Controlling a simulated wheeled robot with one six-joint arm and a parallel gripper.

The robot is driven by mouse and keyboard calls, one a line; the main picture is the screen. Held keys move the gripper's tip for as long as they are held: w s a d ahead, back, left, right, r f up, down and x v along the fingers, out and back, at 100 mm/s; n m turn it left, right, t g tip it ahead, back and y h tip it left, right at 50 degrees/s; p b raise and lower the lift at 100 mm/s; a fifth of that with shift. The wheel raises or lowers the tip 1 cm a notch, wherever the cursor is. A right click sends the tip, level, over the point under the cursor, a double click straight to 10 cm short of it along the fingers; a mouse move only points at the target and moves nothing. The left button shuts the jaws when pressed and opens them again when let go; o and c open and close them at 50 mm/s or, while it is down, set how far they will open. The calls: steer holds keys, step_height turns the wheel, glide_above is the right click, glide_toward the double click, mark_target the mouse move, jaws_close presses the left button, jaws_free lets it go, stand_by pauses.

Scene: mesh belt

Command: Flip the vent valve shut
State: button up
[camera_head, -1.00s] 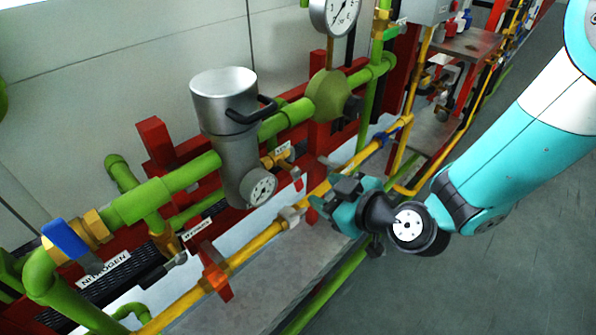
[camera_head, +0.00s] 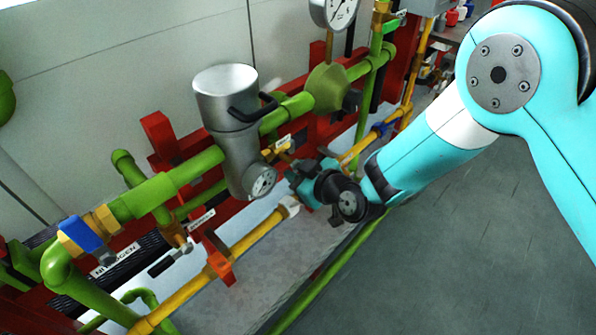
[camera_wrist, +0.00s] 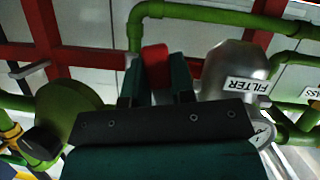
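A brass valve (camera_head: 273,152) sits on the far pipework just right of the silver filter, by a small white label I cannot read; it appears to be the vent valve. My gripper (camera_head: 293,176) is at this valve, right of the filter's gauge, and hides its lever in the head view. In the wrist view my gripper (camera_wrist: 157,78) has its two dark fingers apart. A red piece (camera_wrist: 155,60), which looks like the valve's lever end, shows between them. The gaps beside it are very small, and I cannot tell whether the fingers press on it.
The silver filter (camera_head: 228,115) stands left of my gripper. A yellow pipe (camera_head: 255,235) runs below it, and a green regulator body (camera_head: 326,88) is behind. A blue-handled valve (camera_head: 80,236) and NITROGEN label are at the left. Open floor (camera_head: 450,240) lies right.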

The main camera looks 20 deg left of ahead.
jaws_close()
steer(key=shift+s+f+m+g+b, duration=0.1)
steer(key=shift+f+m+g+b, duration=0.25)
steer(key=shift+b, duration=0.65)
steer(key=shift+s+a+m+y+b, duration=0.1)
steer(key=shift+s+m+y+b, duration=0.05)
steer(key=shift+m+y+b, duration=0.2)
steer(key=shift+s+r+m+g, duration=0.15)
steer(key=shift+r+m+g, duration=0.15)
steer(key=shift+g, duration=0.15)
steer(key=o, duration=0.6)
jaws_free()
steer(key=b+v, duration=0.5)
steer(key=v, duration=1.2)
